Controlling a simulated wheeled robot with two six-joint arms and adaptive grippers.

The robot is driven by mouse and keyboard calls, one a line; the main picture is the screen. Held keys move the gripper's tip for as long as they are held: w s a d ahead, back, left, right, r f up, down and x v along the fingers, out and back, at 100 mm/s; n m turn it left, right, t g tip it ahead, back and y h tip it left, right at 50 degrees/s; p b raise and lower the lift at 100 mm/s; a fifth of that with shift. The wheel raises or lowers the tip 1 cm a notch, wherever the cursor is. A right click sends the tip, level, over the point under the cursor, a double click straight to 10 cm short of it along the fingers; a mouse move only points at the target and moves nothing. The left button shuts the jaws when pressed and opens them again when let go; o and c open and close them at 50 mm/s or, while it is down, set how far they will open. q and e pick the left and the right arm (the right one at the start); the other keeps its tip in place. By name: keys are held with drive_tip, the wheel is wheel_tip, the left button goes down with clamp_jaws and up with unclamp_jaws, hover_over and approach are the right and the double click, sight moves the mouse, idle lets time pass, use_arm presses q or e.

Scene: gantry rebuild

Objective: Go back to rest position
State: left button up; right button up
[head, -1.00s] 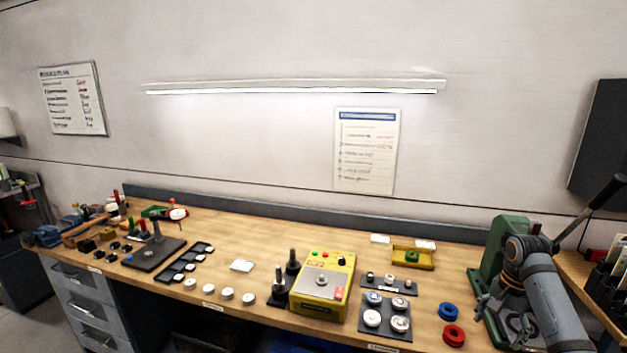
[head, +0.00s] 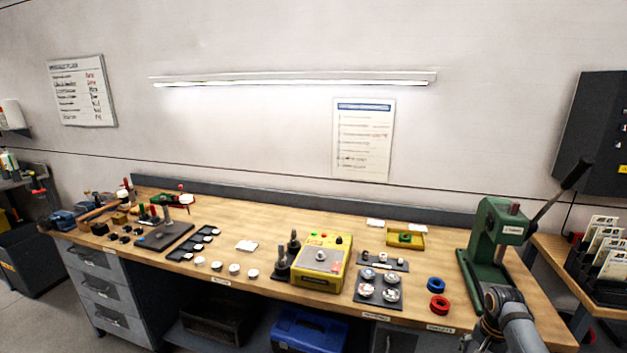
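My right arm (head: 515,325) shows at the bottom right, in front of the green arbor press (head: 492,243). Its gripper is at or below the picture's lower edge and its fingers cannot be made out. My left arm and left gripper are not in the head view. The wooden workbench (head: 300,218) runs across the picture with its parts on it.
A yellow tester box (head: 321,265) stands mid-bench. A dark tray with round parts (head: 378,287) and blue (head: 436,285) and red (head: 439,304) rings lie to its right. A card rack (head: 600,270) stands far right. A blue crate (head: 307,330) is under the bench.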

drive_tip(key=s+a+f+n, duration=0.2)
drive_tip(key=s+f, duration=0.3)
drive_tip(key=f, duration=0.4)
drive_tip(key=s+a+f+n+h, duration=0.1)
drive_tip(key=s+f, duration=0.3)
drive_tip(key=f, duration=0.5)
drive_tip(key=s+a+f+n, duration=0.2)
drive_tip(key=s+f, duration=0.3)
drive_tip(key=f, duration=0.4)
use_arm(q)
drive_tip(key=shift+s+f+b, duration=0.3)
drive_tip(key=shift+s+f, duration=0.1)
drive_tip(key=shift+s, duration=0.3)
use_arm(e)
drive_tip(key=s+a+f+n, duration=0.2)
drive_tip(key=s+a+f, duration=0.2)
drive_tip(key=s, duration=0.6)
drive_tip(key=s+a+f+n, duration=0.2)
drive_tip(key=s+a+f, duration=0.2)
drive_tip(key=s, duration=0.6)
drive_tip(key=s+a+f+n+t, duration=0.1)
drive_tip(key=s+a+f, duration=0.3)
drive_tip(key=s, duration=0.6)
wheel_tip(320, 180, down, 3)
drive_tip(key=shift+r+n+y, duration=0.15)
drive_tip(key=shift+n+y, duration=0.15)
drive_tip(key=shift+n, duration=0.4)
